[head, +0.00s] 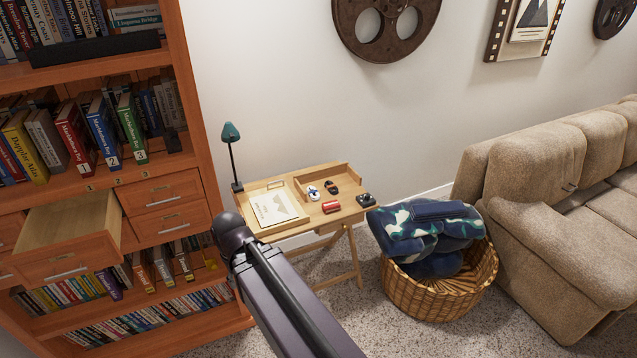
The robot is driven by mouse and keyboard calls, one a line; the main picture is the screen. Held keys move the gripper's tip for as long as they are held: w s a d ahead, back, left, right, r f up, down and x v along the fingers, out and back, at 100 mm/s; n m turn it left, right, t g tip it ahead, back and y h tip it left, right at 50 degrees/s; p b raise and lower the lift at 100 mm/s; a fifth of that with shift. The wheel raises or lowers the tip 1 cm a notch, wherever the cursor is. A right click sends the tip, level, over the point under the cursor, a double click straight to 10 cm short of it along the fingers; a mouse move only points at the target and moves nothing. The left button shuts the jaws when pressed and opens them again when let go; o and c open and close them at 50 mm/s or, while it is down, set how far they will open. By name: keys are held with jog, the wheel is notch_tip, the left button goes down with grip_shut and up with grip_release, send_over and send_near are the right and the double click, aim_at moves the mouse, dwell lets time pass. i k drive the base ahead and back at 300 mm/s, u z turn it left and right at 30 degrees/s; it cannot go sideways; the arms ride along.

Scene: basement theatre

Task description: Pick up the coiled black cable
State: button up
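A small wooden side table (290,228) stands against the wall, with a raised-edge compartment at its back right. A small dark item (332,187) lies in that compartment and may be the coiled black cable. Another small black item (365,200) lies at the table's right corner. Both are too small to tell which is a cable. My arm reaches up from the bottom of the head view to just before the table's left side. My gripper is not in view.
A red cylinder (331,206), a blue-and-white item (313,193), a picture sheet (273,209) and a green lamp (231,133) are on the table. A bookcase with an open drawer (70,222) stands left. A wicker basket (440,300) with a blanket and a sofa (540,230) stand right.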

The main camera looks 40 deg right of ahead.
aim_at(329, 188)
jog(key=z, duration=0.1)
jog(key=i, duration=1.35)
jog(key=z, duration=0.35)
